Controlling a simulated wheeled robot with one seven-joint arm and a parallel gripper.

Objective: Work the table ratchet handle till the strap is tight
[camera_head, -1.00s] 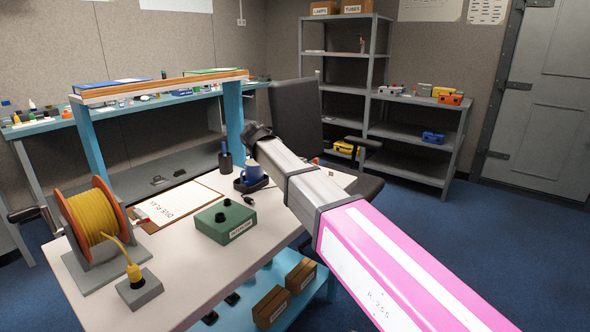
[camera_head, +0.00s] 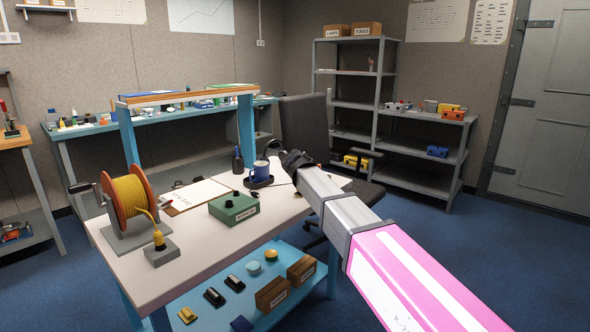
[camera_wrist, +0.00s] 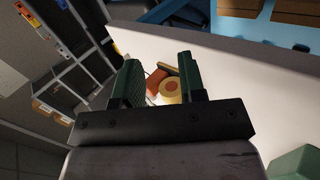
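My gripper (camera_wrist: 158,68) shows in the wrist view with its two green fingers apart, so it is open. Beyond and between the fingers lies a small orange-red piece with a round tan-and-yellow disc (camera_wrist: 172,87) on the white table top; it may be part of the ratchet, but I cannot tell. No handle or strap is clearly visible. Contact cannot be made out. In the head view my gripper (camera_head: 290,159) is a dark end over the right part of the white table (camera_head: 185,262), and my arm hides what lies behind it.
A dark chair (camera_head: 305,125) stands behind my arm. Blue floor is clear at right.

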